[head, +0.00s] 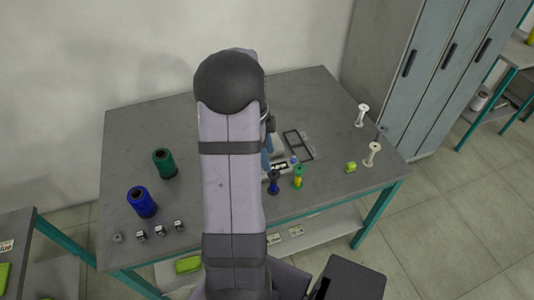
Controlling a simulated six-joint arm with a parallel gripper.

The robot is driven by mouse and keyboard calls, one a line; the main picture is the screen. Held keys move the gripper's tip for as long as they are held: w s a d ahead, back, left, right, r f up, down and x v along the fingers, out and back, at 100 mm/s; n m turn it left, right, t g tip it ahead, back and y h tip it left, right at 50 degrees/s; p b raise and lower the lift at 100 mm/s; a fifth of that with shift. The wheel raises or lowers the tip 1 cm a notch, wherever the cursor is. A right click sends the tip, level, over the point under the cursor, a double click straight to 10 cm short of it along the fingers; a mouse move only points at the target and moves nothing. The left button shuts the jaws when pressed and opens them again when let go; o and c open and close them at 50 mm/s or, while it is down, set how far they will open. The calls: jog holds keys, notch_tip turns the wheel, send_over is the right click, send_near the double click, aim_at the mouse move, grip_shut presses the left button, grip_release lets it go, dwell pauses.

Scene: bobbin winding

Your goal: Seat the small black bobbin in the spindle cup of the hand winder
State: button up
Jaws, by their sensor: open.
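My arm stands up through the middle of the head view and covers the centre of the table. My gripper is hidden behind it. A pale device with a blue part (281,166), probably the hand winder, shows only in part at the arm's right edge. Its spindle cup cannot be made out. I cannot pick out the small black bobbin for certain. Several small grey and black pieces (160,231) stand in a row at the table's front left.
On the grey table (315,90), a green spool (164,163) and a blue spool (141,202) stand left. A dark blue spool (273,182) and a green-yellow spool (298,177) stand right of my arm. White spools (372,154) and a small green item (350,167) are farther right.

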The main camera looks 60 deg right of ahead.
aim_at(273, 174)
jog(key=shift+m, duration=0.4)
jog(key=shift+f, duration=0.15)
jog(key=shift+s+d+f+b, duration=0.1)
jog(key=shift+s+f+b, duration=0.15)
jog(key=shift+f+b, duration=0.8)
jog(key=shift+s+d+f+b, duration=0.1)
jog(key=shift+s+f+b, duration=0.15)
jog(key=shift+f+b, duration=0.8)
jog(key=shift+s+f+b, duration=0.25)
jog(key=shift+f+b, duration=0.3)
jog(key=shift+f, duration=1)
jog(key=c, duration=0.7)
jog(key=shift+o, duration=0.2)
jog(key=shift+r, duration=0.1)
